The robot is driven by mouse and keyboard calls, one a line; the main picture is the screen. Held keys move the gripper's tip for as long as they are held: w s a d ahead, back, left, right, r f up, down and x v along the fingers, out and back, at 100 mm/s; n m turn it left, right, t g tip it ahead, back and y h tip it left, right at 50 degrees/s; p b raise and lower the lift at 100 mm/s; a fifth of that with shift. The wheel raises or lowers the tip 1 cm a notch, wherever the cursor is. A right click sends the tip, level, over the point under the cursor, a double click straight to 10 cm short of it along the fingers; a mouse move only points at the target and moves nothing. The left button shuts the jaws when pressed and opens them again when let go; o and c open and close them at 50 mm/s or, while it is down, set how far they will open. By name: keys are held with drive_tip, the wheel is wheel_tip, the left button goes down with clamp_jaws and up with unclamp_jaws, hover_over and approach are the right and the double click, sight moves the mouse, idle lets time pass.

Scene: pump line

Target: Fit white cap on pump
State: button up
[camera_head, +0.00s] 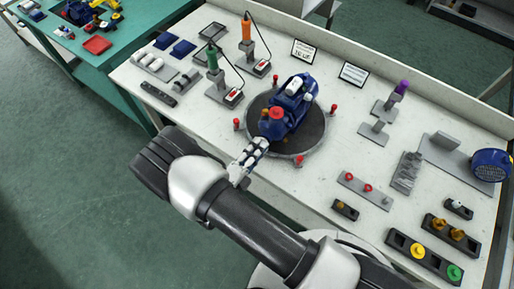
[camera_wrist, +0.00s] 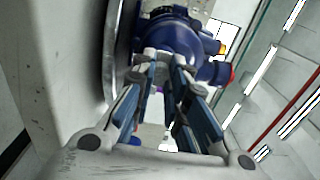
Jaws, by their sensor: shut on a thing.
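The blue pump (camera_head: 287,112) lies on a dark round turntable (camera_head: 260,105) in the middle of the bench, with a red part and a white part on top. My gripper (camera_head: 262,143) reaches in at the pump's near end. In the wrist view the pump (camera_wrist: 178,42) fills the top centre, right beyond my fingertips (camera_wrist: 165,58). The fingers are shut on a small pale piece that looks like the white cap; the fingertips mostly hide it. I cannot tell whether it touches the pump. Another small white piece (camera_head: 459,202) sits in a dark holder at the right.
Red-topped posts (camera_head: 299,160) stand around the turntable's rim. Green (camera_head: 212,58) and orange (camera_head: 247,28) screwdriver-like tools stand behind left. A rail with red knobs (camera_head: 366,189) and a tray with yellow and green caps (camera_head: 425,257) lie right of my arm.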

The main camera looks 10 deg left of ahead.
drive_tip(key=shift+w+d, duration=0.15)
drive_tip(key=shift+w, duration=0.2)
idle(0.4)
drive_tip(key=o, duration=0.8)
drive_tip(key=v, duration=0.6)
drive_tip(key=shift+b, duration=0.35)
drive_tip(key=v, duration=1.2)
idle(0.5)
